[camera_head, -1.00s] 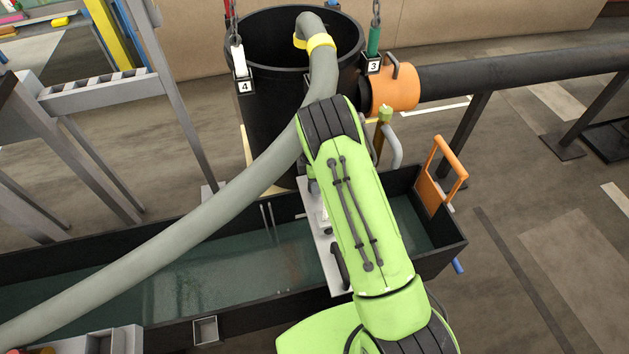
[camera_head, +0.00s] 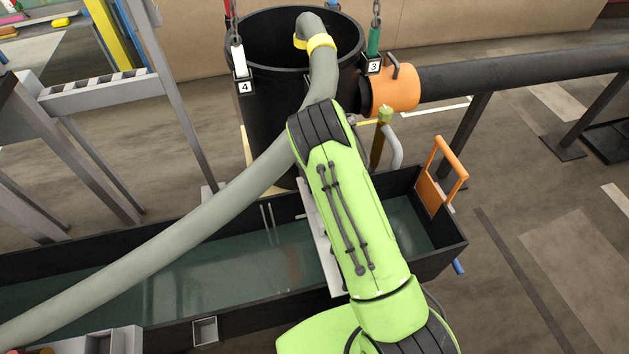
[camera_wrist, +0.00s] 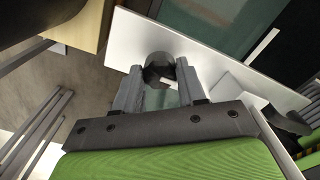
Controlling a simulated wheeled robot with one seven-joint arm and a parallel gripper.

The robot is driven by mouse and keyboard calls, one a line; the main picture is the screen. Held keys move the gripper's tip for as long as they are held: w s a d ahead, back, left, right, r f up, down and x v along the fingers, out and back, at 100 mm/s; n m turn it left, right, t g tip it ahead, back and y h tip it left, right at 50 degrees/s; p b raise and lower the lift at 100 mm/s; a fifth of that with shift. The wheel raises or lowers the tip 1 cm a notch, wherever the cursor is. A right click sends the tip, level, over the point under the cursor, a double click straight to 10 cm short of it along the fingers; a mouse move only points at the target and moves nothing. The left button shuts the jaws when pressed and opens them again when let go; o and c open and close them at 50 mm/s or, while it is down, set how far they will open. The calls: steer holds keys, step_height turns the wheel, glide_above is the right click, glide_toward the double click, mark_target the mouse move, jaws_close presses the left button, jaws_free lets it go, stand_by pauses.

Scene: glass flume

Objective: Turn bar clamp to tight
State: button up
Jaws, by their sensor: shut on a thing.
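In the wrist view, my gripper (camera_wrist: 160,83) is shut on a dark round knob (camera_wrist: 157,65), which I take for the bar clamp's turning part. Its two grey fingers lie on either side of the knob. The knob sits at a white board (camera_wrist: 205,62). The rest of the clamp is hidden, and I cannot tell how tight it is. In the head view, a strip of the white board (camera_head: 320,240) shows across the flume. My green arm hides the gripper and the knob there.
The flume (camera_head: 215,290) holds greenish water. A grey hose (camera_head: 165,230) crosses it to a black tank (camera_head: 270,110). An orange gate (camera_head: 437,180) stands at its right end. A second dark curved part (camera_wrist: 287,120) sits beside the white board, right of my gripper.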

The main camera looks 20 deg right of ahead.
stand_by(0.5)
steer(key=o, duration=1)
steer(key=shift+o, duration=0.2)
step_height(320, 180, up, 16)
steer(key=p, duration=0.4)
steer(key=shift+f, duration=0.15)
